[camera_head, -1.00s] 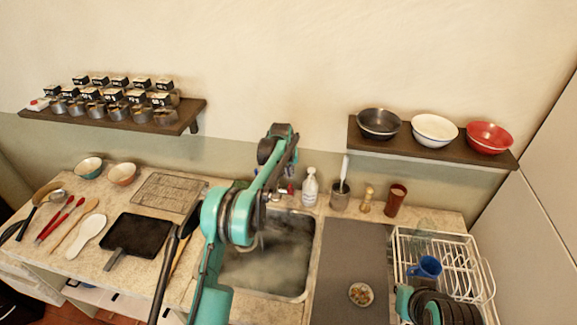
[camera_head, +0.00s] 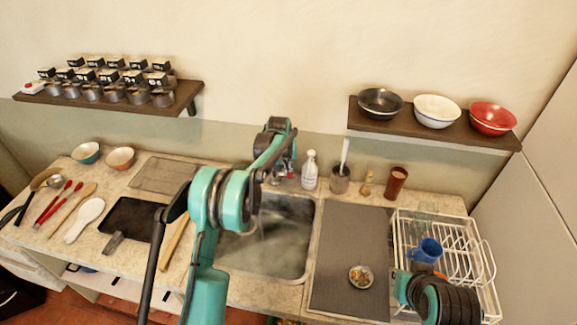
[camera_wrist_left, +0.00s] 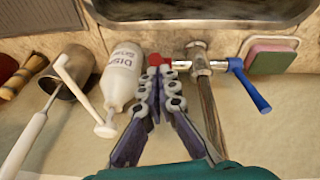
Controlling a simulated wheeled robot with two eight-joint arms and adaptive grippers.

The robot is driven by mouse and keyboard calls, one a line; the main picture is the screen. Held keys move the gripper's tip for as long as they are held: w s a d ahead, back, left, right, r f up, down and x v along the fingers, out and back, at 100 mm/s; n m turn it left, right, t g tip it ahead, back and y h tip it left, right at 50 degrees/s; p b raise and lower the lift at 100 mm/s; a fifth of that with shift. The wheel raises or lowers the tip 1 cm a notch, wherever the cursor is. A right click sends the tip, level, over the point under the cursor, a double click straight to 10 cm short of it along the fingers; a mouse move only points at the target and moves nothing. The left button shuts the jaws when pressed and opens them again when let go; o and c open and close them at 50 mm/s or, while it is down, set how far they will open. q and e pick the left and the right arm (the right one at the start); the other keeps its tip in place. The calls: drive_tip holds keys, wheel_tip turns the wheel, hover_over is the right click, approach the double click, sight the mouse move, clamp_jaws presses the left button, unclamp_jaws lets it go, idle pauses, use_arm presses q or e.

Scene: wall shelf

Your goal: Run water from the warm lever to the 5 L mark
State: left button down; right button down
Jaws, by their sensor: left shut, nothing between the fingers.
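The sink (camera_head: 294,264) holds a pale, cloudy haze; I cannot read a level mark or tell the water's depth. In the left wrist view, the tap (camera_wrist_left: 201,66) has a red warm lever (camera_wrist_left: 155,59) on the left and a blue lever (camera_wrist_left: 249,88) on the right. My left gripper (camera_wrist_left: 158,71) is shut and empty, with its fingertips at the red lever, touching or very close. In the head view my left arm crosses in front of the sink and hides most of the tap.
A soap bottle (camera_head: 309,171) and a grey utensil cup (camera_head: 340,180) stand beside the tap. A sponge (camera_wrist_left: 271,56) lies past the blue lever. A grey mat (camera_head: 345,235) and white dish rack (camera_head: 481,262) are right of the sink. A black pan (camera_head: 130,217) is left.

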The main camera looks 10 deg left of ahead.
use_arm(q)
drive_tip(key=shift+w+r, duration=0.1)
drive_tip(key=shift+r, duration=0.3)
drive_tip(key=v, duration=1.1)
drive_tip(key=shift+r, duration=0.2)
idle(3.5)
